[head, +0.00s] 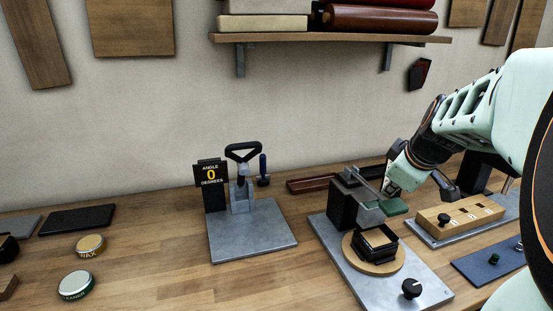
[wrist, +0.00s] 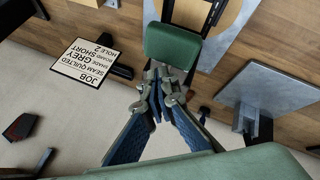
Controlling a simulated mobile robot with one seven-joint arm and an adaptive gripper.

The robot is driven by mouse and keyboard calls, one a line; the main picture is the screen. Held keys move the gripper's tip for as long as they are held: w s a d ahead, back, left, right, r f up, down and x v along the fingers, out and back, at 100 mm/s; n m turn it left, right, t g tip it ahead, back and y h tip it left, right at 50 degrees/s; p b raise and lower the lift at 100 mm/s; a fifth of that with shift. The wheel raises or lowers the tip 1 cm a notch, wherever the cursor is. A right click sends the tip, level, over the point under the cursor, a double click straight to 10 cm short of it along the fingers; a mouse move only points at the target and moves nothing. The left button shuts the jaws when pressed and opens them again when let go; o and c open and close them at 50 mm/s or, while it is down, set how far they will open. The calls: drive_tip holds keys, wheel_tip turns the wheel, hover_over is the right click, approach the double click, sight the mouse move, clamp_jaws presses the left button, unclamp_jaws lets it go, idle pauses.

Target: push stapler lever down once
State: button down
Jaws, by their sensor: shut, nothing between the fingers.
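The stapler (head: 345,203) stands on a grey metal plate (head: 335,262), right of centre in the head view. It has a dark upright body and a lever with a green pad (head: 394,207) at its end. The pad also shows at the top centre of the wrist view (wrist: 172,45). My gripper (head: 388,193) is shut and empty, with its tips close to the green pad. In the wrist view the fingertips (wrist: 163,74) are together just below the pad's edge. I cannot tell whether they touch it. A black square piece (head: 375,243) sits on a round wooden disc below the lever.
An angle gauge stand (head: 240,195) is to the left. A wooden block with holes (head: 460,214) is close on the right. A job sign (wrist: 84,58) shows in the wrist view. A shelf (head: 330,38) hangs above. Bare table lies left of the stapler's plate.

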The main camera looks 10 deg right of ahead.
drive_tip(key=shift+f, duration=0.25)
drive_tip(key=shift+r, duration=0.15)
idle(0.5)
drive_tip(key=shift+w+r+p, duration=0.15)
drive_tip(key=shift+r+p, duration=0.35)
drive_tip(key=shift+r, duration=0.45)
drive_tip(key=shift+w+r+p, duration=0.1)
drive_tip(key=shift+r+p, duration=0.4)
drive_tip(key=shift+r, duration=0.45)
drive_tip(key=r+p, duration=0.2)
drive_tip(key=r, duration=0.1)
drive_tip(key=w+r+p, duration=0.1)
drive_tip(key=r, duration=0.1)
drive_tip(key=shift+a, duration=0.1)
